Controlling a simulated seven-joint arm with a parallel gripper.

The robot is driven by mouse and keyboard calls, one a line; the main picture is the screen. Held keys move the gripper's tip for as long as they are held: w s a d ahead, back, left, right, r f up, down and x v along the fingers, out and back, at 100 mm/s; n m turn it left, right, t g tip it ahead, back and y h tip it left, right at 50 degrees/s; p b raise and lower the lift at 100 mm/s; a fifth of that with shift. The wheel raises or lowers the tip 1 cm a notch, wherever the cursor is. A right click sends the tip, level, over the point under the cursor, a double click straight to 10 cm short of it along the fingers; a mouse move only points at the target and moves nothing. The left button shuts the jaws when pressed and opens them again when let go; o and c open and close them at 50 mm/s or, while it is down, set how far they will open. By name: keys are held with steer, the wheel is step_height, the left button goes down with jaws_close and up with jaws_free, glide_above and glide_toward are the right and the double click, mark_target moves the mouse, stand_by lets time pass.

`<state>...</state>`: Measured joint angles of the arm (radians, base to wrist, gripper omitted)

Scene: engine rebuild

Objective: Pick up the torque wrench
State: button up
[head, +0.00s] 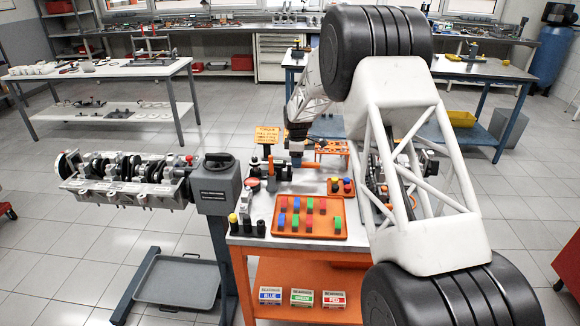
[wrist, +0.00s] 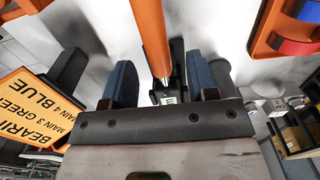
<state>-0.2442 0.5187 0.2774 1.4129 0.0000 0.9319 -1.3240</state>
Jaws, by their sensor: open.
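The torque wrench appears to be the long orange bar (wrist: 152,35) with a metal and black end in the wrist view. It runs between the two dark blue fingers of my gripper (wrist: 160,72), with a gap visible on either side. My gripper is open. In the head view my gripper (head: 297,147) is low over the back left of the orange workbench (head: 240,239), by an orange bar (head: 305,164). Whether the fingers touch the bar cannot be told.
An orange tray (head: 289,232) of coloured bearing pieces lies at the bench front. A small orange tray (head: 334,193) sits behind it. A yellow-orange bearing sign (head: 267,135) stands close left of my gripper. The engine (head: 125,180) is on a stand at left.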

steer(key=shift+f, duration=2.2)
jaws_close()
